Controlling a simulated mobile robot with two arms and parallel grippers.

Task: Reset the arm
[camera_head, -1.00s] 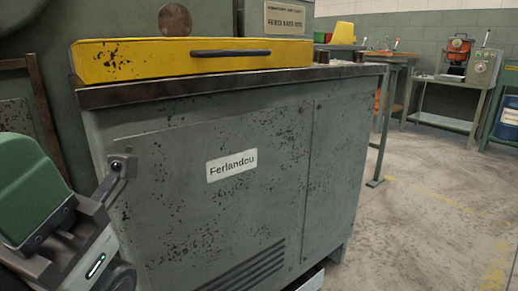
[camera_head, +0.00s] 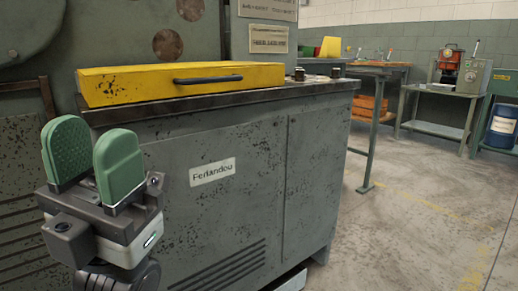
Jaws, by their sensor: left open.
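My left gripper (camera_head: 92,160) stands upright at the left of the head view, with two green padded fingers apart and nothing between them. It is in front of the left end of the grey machine cabinet (camera_head: 225,215), which bears a "Ferlandou" label (camera_head: 212,172). Whether it touches the cabinet cannot be told. My right gripper is not in view.
A yellow cover (camera_head: 130,88) with a black handle (camera_head: 208,79) lies on the cabinet top. Behind stand a workbench (camera_head: 372,68), a red machine (camera_head: 450,62) on a stand and a blue barrel (camera_head: 502,125). The floor (camera_head: 410,220) at right is clear.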

